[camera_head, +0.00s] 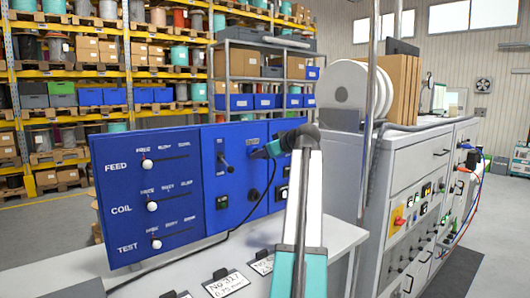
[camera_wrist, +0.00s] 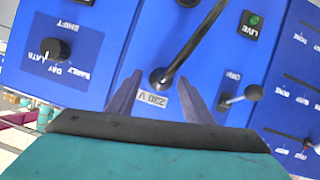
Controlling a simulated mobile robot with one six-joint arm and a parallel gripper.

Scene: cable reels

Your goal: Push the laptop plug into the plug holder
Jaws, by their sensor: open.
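The dark laptop plug (camera_wrist: 161,78) sits at the blue panel, just above the upside-down "230 V" label in the wrist view. Its black cable runs up and right from it there. In the head view the cable (camera_head: 243,225) hangs from near my gripper and runs down left over the bench. My gripper (camera_wrist: 159,77) is open, with one finger on each side of the plug; contact cannot be told. In the head view my gripper (camera_head: 262,152) is at the panel and hides the plug. I cannot make out a separate plug holder or how deep the plug sits.
The blue panel (camera_head: 222,138) carries levers, sliders and a green LIVE light (camera_wrist: 253,20). A toggle lever (camera_wrist: 252,93) stands out close to my right finger in the wrist view. Label cards (camera_head: 227,283) lie on the bench. A grey cabinet (camera_head: 400,170) stands right.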

